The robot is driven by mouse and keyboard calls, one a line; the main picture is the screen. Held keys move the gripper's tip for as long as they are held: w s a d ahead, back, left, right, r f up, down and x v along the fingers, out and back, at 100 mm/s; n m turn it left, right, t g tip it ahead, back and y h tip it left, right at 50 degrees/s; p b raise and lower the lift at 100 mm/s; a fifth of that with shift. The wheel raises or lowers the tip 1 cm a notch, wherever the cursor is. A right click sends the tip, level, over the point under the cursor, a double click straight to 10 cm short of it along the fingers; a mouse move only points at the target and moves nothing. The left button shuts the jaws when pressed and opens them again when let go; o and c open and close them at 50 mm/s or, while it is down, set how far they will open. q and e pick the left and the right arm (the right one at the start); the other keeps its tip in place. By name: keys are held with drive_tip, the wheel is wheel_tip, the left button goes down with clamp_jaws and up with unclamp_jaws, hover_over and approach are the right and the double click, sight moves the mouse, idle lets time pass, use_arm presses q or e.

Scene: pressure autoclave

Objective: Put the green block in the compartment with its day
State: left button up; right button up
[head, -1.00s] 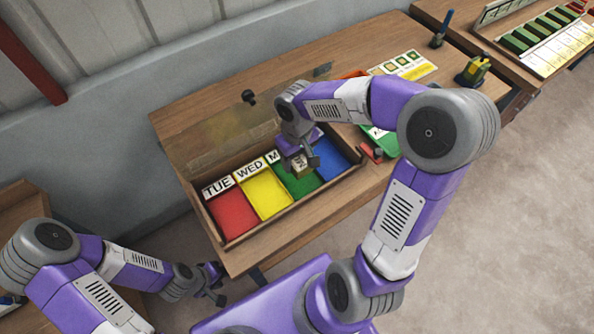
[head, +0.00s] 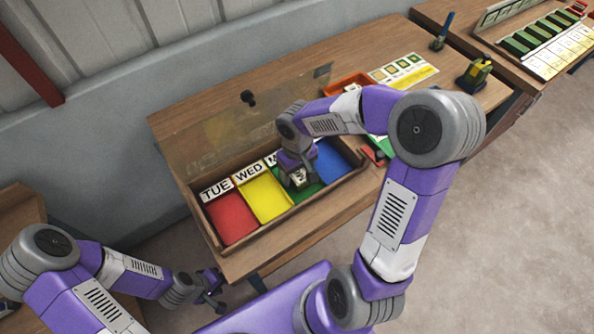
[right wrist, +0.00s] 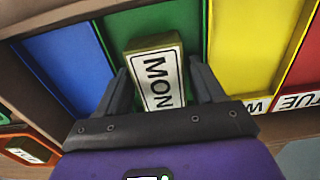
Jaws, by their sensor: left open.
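The green block (right wrist: 152,70) carries a white MON label and has an olive-green edge. In the right wrist view it lies a little askew in the green compartment (right wrist: 92,108), between the fingers of my right gripper (right wrist: 160,80). Gaps show between the fingers and the block, so the gripper looks open around it. In the head view the block (head: 298,177) is partly hidden under my right gripper (head: 298,180). The box (head: 290,216) has red, yellow, green and blue compartments; the labels TUE, WED and a partly hidden M show. My left gripper (head: 212,285) is open and empty, left of the table.
A clear lid (head: 205,145) with a black knob (head: 248,98) stands open behind the box. An orange tray (head: 348,83), a card (head: 404,68) and a yellow-green device (head: 474,73) are to the right. My right arm crosses over the table's right side.

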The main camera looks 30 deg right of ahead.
drive_tip(key=shift+r, duration=0.3)
wheel_tip(320, 180, up, 12)
drive_tip(key=p, duration=0.3)
drive_tip(key=shift+p, duration=0.35)
drive_tip(key=shift+f, duration=0.1)
